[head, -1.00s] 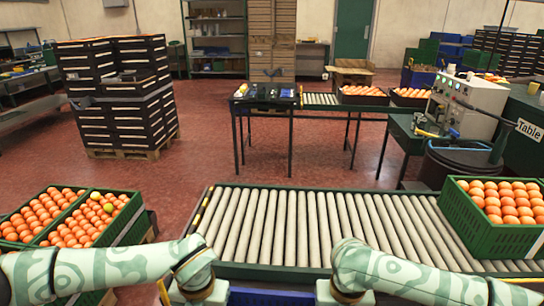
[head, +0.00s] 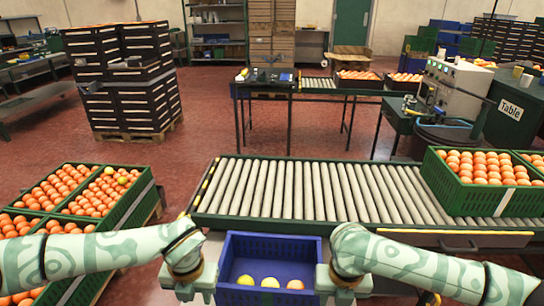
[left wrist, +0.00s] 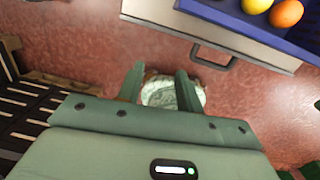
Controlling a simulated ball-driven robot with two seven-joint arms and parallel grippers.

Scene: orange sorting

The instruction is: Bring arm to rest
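My left arm comes in from the left in the head view, with its left gripper (head: 194,287) pointing down at the left side of a blue crate (head: 270,246). In the left wrist view the left gripper (left wrist: 159,76) has its two fingers apart with nothing held between them. My right gripper (head: 343,283) hangs at the crate's right side in the head view. Its fingers are hidden, so its opening does not show. Two yellow fruits (head: 245,281) and an orange one (head: 295,285) lie in the crate.
A roller conveyor (head: 310,190) runs behind the blue crate, its rollers mostly clear. A green crate of oranges (head: 465,197) stands on its right end. More green crates of oranges (head: 110,220) stand at the left. Stacked black crates (head: 125,80) stand beyond on the red floor.

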